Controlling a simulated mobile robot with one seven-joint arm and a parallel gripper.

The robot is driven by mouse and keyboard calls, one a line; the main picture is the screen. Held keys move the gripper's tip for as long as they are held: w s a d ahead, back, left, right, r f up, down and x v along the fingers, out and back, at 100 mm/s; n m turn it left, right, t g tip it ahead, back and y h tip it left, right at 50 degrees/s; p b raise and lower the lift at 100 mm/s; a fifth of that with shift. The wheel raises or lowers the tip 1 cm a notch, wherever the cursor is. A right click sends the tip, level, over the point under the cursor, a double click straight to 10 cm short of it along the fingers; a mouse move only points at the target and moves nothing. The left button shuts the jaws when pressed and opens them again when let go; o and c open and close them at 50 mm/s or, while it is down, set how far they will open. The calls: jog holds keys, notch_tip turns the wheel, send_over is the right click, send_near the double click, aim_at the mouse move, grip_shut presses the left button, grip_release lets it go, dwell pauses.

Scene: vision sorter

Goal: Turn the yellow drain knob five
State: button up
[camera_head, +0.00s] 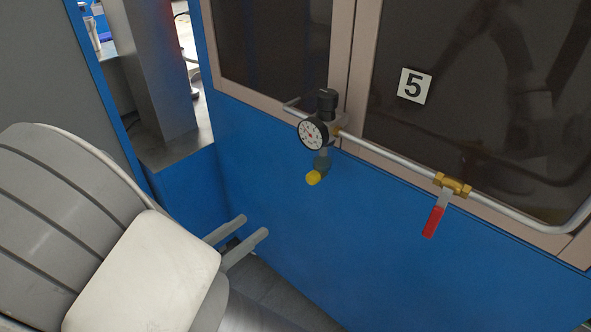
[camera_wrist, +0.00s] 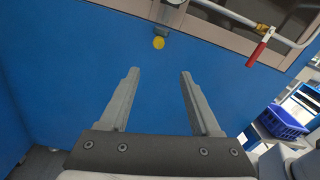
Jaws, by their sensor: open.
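The yellow drain knob (camera_head: 313,178) sits at the bottom of the regulator bowl, below a round pressure gauge (camera_head: 313,134), on a blue machine front. A black cap (camera_head: 327,101) tops the regulator. My gripper (camera_wrist: 159,73) is open and empty, apart from the knob. In the head view my gripper's fingers (camera_head: 254,240) are below and left of the knob.
A metal pipe (camera_head: 385,160) runs right from the regulator to a brass valve (camera_head: 453,186) with a red lever (camera_head: 434,221) hanging down. The blue panel (camera_head: 350,240) below is clear. A blue crate (camera_wrist: 282,122) stands at right in the wrist view.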

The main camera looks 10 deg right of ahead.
aim_at(310, 181)
jog(key=b+x, duration=0.3)
jog(key=x, duration=1.4)
jog(key=shift+w+r+b, duration=0.1)
jog(key=shift+w+b, duration=0.2)
jog(key=shift+b, duration=0.1)
grip_shut()
